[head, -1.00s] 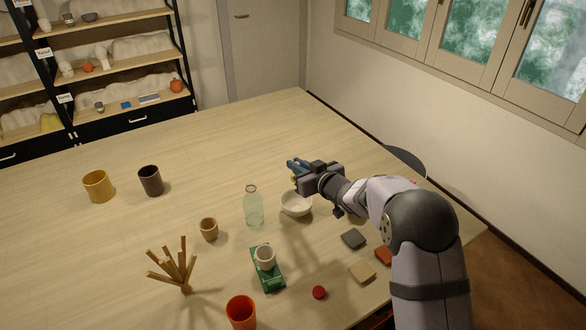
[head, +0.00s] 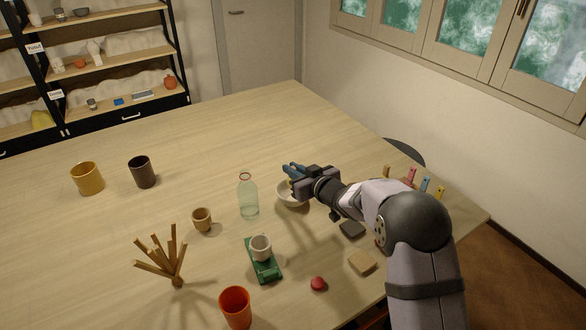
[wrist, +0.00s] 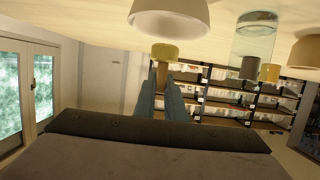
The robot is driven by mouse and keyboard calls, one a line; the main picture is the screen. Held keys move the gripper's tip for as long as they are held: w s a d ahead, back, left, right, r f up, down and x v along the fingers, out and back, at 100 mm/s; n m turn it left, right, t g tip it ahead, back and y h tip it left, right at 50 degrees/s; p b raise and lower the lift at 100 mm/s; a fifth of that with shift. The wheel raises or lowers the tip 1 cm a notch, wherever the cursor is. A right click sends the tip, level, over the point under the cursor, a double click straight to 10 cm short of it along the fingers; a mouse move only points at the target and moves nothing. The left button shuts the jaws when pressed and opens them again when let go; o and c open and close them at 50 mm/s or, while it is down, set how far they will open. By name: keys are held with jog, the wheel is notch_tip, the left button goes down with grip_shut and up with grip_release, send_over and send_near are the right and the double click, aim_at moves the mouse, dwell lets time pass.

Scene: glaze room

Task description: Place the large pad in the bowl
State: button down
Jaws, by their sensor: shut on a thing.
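My gripper (head: 287,168) is over the white bowl (head: 290,199), close above it and partly covering it. In the wrist view its blue fingers (wrist: 161,82) are shut on a pad with a round yellow head (wrist: 164,50) and a brown handle, which I take for the large pad. The handle is between the fingers and the yellow head points towards the table side. A bit of yellow shows under the fingers in the head view. Whether pad and bowl touch is unclear.
A clear bottle (head: 248,198) stands close left of the bowl. A small tan cup (head: 202,220), a green stand (head: 265,268) with a pale cup, an orange cup (head: 235,308) and a branched wooden rack (head: 165,258) are nearer.

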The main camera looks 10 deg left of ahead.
jog(key=shift+f+b, duration=1.65)
jog(key=shift+f, duration=0.6)
jog(key=c, duration=1.7)
grip_release()
jog(key=shift+c, duration=0.2)
jog(key=shift+r, duration=0.1)
notch_tip(320, 180, up, 7)
jog(key=p, duration=0.6)
